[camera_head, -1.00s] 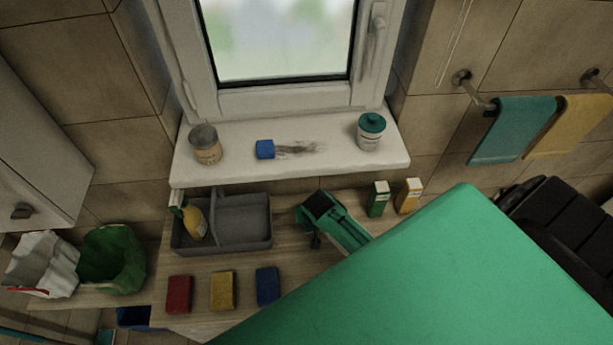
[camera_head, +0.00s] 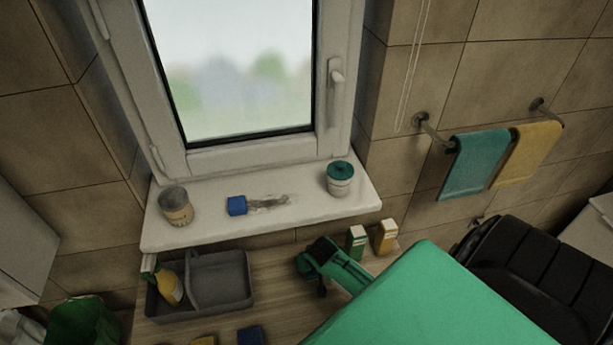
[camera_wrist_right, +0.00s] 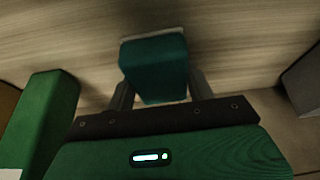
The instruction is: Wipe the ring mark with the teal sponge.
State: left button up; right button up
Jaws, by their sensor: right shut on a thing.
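The teal sponge (camera_wrist_right: 154,68) sits between the fingers of my right gripper (camera_wrist_right: 158,90) in the right wrist view, with wood counter behind it. I cannot tell whether the sponge touches the counter. In the head view my right gripper (camera_head: 318,287) is low over the counter, right of the grey caddy, and the sponge is hidden there. No clear ring mark shows. A dark streaky smear (camera_head: 268,203) lies on the white windowsill (camera_head: 300,213), just right of a blue block (camera_head: 237,205). My left gripper is out of view.
A tin (camera_head: 176,207) and a teal-lidded jar (camera_head: 340,180) stand on the sill. The grey caddy (camera_head: 228,300) holds a yellow bottle (camera_head: 170,287). Green (camera_head: 356,243) and yellow (camera_head: 386,237) cartons stand right of my right gripper. My green arm covers the front right counter.

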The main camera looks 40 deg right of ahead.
aim_at(274, 273)
jog(key=shift+w+a+f, duration=0.1)
jog(key=shift+w+a, duration=0.1)
jog(key=shift+a, duration=0.35)
jog(key=shift+w+a, duration=0.15)
jog(key=shift+a, duration=0.4)
jog(key=shift+w+a, duration=0.5)
jog(key=shift+a, duration=0.4)
jog(key=shift+w+a, duration=0.45)
jog(key=shift+a, duration=0.45)
jog(key=shift+w+a, duration=0.5)
jog(key=shift+a, duration=0.4)
jog(key=shift+w+a, duration=0.4)
jog(key=shift+a, duration=0.45)
jog(key=shift+w+a, duration=0.35)
jog(key=shift+a, duration=0.5)
jog(key=shift+r, duration=3)
jog(key=shift+r, duration=1.5)
